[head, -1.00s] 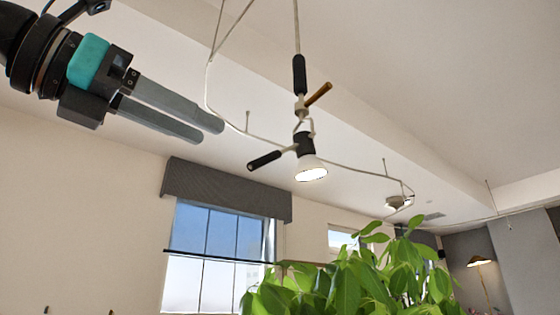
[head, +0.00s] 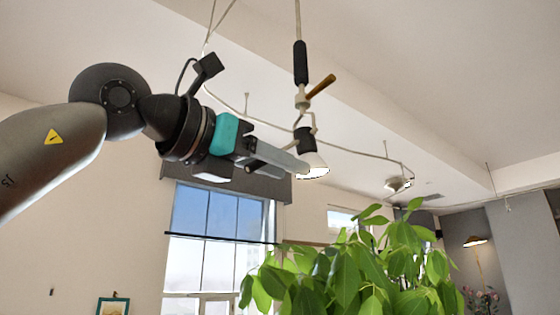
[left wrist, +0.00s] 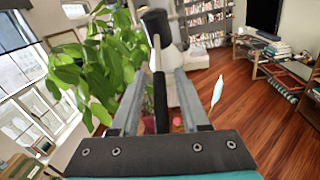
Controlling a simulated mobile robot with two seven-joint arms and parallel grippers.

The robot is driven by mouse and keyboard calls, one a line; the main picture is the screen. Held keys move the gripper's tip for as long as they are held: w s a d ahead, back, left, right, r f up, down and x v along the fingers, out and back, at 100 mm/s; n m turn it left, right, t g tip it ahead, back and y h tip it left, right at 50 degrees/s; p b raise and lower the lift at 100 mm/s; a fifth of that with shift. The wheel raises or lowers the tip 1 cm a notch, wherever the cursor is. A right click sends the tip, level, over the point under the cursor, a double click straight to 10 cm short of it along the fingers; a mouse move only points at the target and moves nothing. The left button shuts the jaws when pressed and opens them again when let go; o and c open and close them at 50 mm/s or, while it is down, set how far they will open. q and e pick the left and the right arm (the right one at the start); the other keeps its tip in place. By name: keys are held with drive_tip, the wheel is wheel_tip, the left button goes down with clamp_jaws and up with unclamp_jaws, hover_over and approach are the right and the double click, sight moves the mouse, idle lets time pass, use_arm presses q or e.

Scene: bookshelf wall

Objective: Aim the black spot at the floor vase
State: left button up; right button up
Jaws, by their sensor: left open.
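The black spot (head: 306,146) hangs from the ceiling wire on a rod, its bright lamp face pointing down and slightly right. Its dark head also shows in the left wrist view (left wrist: 155,21). My left gripper (head: 298,166) reaches in from the left, with its fingertips close to the spot's head. In the left wrist view the spot's black side handle (left wrist: 160,100) lies between the two open fingers, with a gap on each side. I cannot make out the floor vase for certain; pink flowers (head: 484,301) show at the lower right. My right gripper is not in view.
A large leafy plant (head: 375,270) stands below the spot. The ceiling wire (head: 350,152) curves behind it, carrying another lamp (head: 398,185). A brass-coloured lever (head: 322,86) sticks out above the spot. A window (head: 220,220) is behind my arm.

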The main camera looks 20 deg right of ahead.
use_arm(q)
drive_tip(key=shift+c, duration=0.2)
clamp_jaws()
idle(1.1)
